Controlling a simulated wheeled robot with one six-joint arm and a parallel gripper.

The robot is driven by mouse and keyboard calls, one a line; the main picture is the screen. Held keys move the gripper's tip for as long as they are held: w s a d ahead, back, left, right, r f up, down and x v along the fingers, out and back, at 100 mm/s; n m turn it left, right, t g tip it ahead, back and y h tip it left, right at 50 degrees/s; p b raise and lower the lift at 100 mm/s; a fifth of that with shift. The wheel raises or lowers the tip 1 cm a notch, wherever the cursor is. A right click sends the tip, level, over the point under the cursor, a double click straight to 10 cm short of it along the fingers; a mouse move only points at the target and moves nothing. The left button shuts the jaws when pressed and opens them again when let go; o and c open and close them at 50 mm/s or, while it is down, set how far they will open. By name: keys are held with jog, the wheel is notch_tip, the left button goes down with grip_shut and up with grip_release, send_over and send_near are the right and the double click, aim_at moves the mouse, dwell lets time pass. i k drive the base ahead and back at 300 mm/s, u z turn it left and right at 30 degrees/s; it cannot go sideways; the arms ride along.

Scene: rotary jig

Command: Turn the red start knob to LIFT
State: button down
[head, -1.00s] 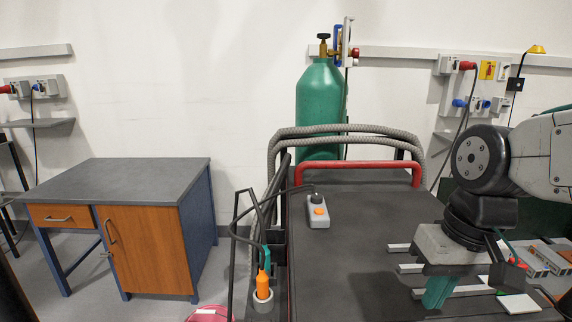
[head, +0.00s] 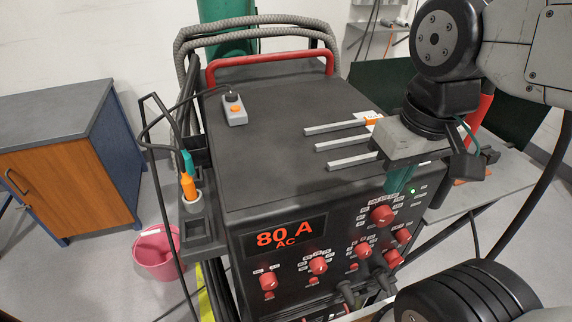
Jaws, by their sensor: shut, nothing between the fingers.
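The black welding machine's front panel (head: 318,297) carries several red knobs with white pointer marks and small white labels. A larger red knob (head: 381,215) sits at the upper right, and two more knobs (head: 402,235) (head: 393,258) are right of and below it. Others are lower left (head: 268,281), middle (head: 318,265) and right of middle (head: 362,250). The labels are too small to read, so I cannot tell which is the start knob. My gripper (head: 396,188), with teal fingers pointing down, is shut and empty, appearing just above the larger knob; I cannot tell the depth gap.
The red display (head: 283,233) reads 80 A AC. Metal bars (head: 345,144) and a grey remote (head: 235,110) lie on top. A red handle (head: 270,60) and hoses are behind. Cables plug in low on the panel. A pink bucket (head: 155,255) stands on the floor left.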

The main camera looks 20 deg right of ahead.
aim_at(403, 237)
jog(key=u, duration=0.05)
jog(key=k, duration=0.5)
jog(key=z, duration=2.05)
jog(key=k, duration=1.05)
jog(key=u, duration=1.85)
jog(key=i, duration=0.5)
